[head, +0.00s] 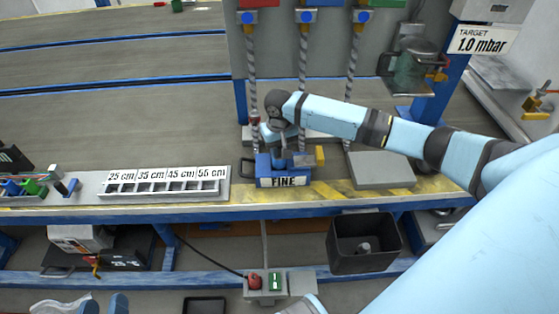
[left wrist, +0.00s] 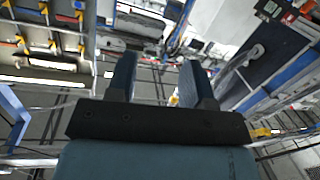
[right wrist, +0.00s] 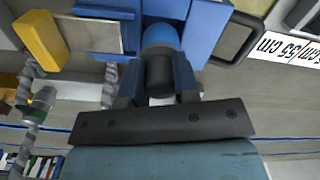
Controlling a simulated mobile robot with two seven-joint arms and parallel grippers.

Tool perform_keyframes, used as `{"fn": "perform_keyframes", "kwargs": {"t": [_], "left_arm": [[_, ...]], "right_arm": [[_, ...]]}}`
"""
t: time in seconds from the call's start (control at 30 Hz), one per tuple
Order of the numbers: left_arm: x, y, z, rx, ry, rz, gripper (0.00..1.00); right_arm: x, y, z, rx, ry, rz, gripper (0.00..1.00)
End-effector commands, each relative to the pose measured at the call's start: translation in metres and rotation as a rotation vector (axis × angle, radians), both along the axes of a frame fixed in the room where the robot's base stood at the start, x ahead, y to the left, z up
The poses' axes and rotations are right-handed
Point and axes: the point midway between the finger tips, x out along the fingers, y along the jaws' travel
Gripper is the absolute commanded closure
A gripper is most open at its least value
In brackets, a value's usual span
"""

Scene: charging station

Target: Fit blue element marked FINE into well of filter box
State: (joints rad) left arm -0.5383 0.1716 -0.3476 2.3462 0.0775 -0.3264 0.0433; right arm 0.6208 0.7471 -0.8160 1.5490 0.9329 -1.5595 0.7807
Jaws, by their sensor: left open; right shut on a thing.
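The blue filter box (head: 268,172) stands at the front edge of the bench, with a FINE label (head: 284,182) on its front. Its blue wall (right wrist: 205,25) also shows in the right wrist view. My right gripper (head: 280,152) is over the box, reaching in from the right. In the right wrist view my right gripper (right wrist: 158,90) is shut on the dark end (right wrist: 160,70) of a blue round element (right wrist: 160,35). The element is at the box; its seating depth is hidden. My left gripper (left wrist: 160,75) is open and empty, low at the head view's bottom left (head: 92,304).
A yellow block (head: 320,155) is at the box's right side, a black handle (head: 245,168) at its left. A grey plate (head: 382,170) lies to the right, a length-marked rack (head: 165,190) to the left. A dark bin (head: 350,255) stands below. Hoses (head: 303,75) hang behind.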

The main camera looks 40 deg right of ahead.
Motion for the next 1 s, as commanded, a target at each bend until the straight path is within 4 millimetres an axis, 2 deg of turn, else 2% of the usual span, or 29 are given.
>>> {"fn": "perform_keyframes", "kwargs": {"t": [0.03,0.2,0.37,0.7,0.73,0.8,0.83,1.0], "left_arm": [[0.001,-0.003,0.003,-0.016,-0.03,-0.006,0.53],[0.002,-0.009,0.021,-0.065,-0.107,-0.023,0.53],[0.002,-0.011,0.028,-0.079,-0.127,-0.027,0.53],[0.002,-0.009,0.026,-0.067,-0.109,-0.023,0.53],[0.002,-0.009,0.024,-0.064,-0.105,-0.023,0.53],[0.001,-0.009,0.023,-0.064,-0.103,-0.022,0.53],[0.001,-0.009,0.022,-0.064,-0.103,-0.022,0.53],[0.001,-0.009,0.023,-0.065,-0.104,-0.022,0.53]], "right_arm": [[-0.001,0.0,-0.015,0.0,0.003,-0.001,0.95],[0.0,0.0,-0.04,-0.001,0.002,0.0,0.95],[0.0,0.0,-0.044,0.0,0.0,0.0,0.95],[0.0,0.0,-0.045,-0.001,0.0,-0.001,0.95],[0.0,0.0,-0.046,-0.001,0.0,-0.001,0.68],[0.0,0.0,-0.046,-0.001,0.0,0.0,0.52],[0.0,0.0,-0.046,-0.001,0.0,0.0,0.47],[0.0,0.0,-0.046,-0.001,0.0,0.0,0.47]]}}
